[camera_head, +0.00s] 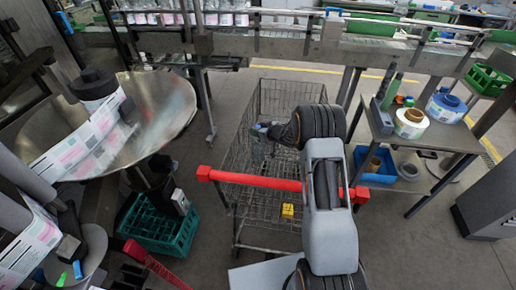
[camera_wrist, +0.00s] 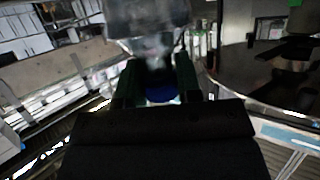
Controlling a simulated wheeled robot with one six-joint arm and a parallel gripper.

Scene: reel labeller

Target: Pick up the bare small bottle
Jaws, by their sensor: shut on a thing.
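My gripper (camera_wrist: 157,75) is shut on a clear bottle (camera_wrist: 150,22) with no label that I can see. In the wrist view its blurred body fills the top middle and narrows between the two dark green fingers. A blue part (camera_wrist: 160,94), probably its cap, shows between the fingers. In the head view my gripper (camera_head: 262,130) is small, at the far end of my dark wrist, above the wire cart; the bottle is hard to make out there.
The wire cart (camera_head: 240,205) with a red handle stands below my arm. A round steel table (camera_head: 170,105) is at left, above a green crate (camera_head: 160,232). A conveyor (camera_head: 290,45) with several bottles runs across the back. A side table (camera_head: 440,140) holds label reels.

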